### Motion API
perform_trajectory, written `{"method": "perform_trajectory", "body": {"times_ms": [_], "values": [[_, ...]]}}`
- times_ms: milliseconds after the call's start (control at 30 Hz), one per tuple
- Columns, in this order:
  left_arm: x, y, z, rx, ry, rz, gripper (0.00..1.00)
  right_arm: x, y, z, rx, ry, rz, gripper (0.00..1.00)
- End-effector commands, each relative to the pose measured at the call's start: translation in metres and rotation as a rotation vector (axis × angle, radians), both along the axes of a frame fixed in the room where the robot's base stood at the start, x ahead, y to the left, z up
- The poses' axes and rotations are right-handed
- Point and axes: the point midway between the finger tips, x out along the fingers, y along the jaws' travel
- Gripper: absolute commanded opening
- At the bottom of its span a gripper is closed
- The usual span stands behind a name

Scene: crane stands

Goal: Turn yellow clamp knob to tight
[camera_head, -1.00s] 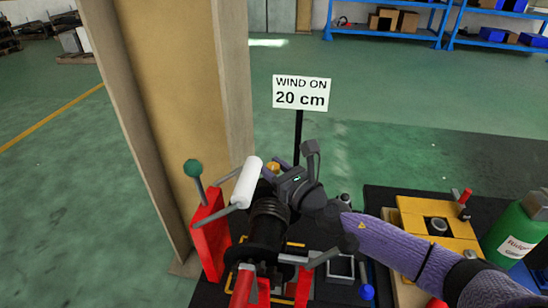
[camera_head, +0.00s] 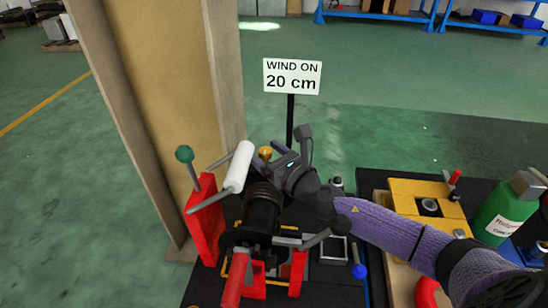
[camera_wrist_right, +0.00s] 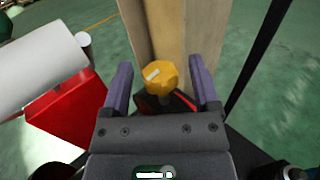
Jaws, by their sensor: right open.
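The yellow clamp knob (camera_wrist_right: 160,79) is faceted, with a white pointer mark on its top, and stands on a short stem over a dark part with a red edge. It also shows in the head view (camera_head: 265,153), just behind the winch. My right gripper (camera_wrist_right: 161,72) is open, its two purple fingers on either side of the knob with a visible gap on each side. In the head view, my right gripper (camera_head: 273,160) reaches in from the right beside the knob. My left gripper is not in view.
The winch has a black drum (camera_head: 263,207), red side plate (camera_head: 206,228), white crank grip (camera_head: 240,166) and green-balled lever (camera_head: 184,154). A "WIND ON 20 cm" sign (camera_head: 292,76) stands behind. A tan column rises at left. A yellow block (camera_head: 425,190) and green bottle (camera_head: 500,213) are at right.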

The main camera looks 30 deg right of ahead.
Motion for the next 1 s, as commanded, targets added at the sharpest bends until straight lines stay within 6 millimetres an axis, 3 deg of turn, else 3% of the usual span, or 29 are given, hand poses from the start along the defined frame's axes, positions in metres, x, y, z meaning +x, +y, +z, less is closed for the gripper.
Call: {"method": "perform_trajectory", "body": {"times_ms": [300,500,1000], "values": [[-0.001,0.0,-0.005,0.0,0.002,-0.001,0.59,-0.058,-0.011,-0.003,-0.003,0.006,0.0,0.78],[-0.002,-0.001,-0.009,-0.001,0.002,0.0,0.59,-0.082,-0.016,-0.002,-0.001,0.004,-0.001,0.78],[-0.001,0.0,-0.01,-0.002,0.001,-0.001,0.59,-0.092,-0.018,0.0,0.0,0.0,0.0,0.78]]}}
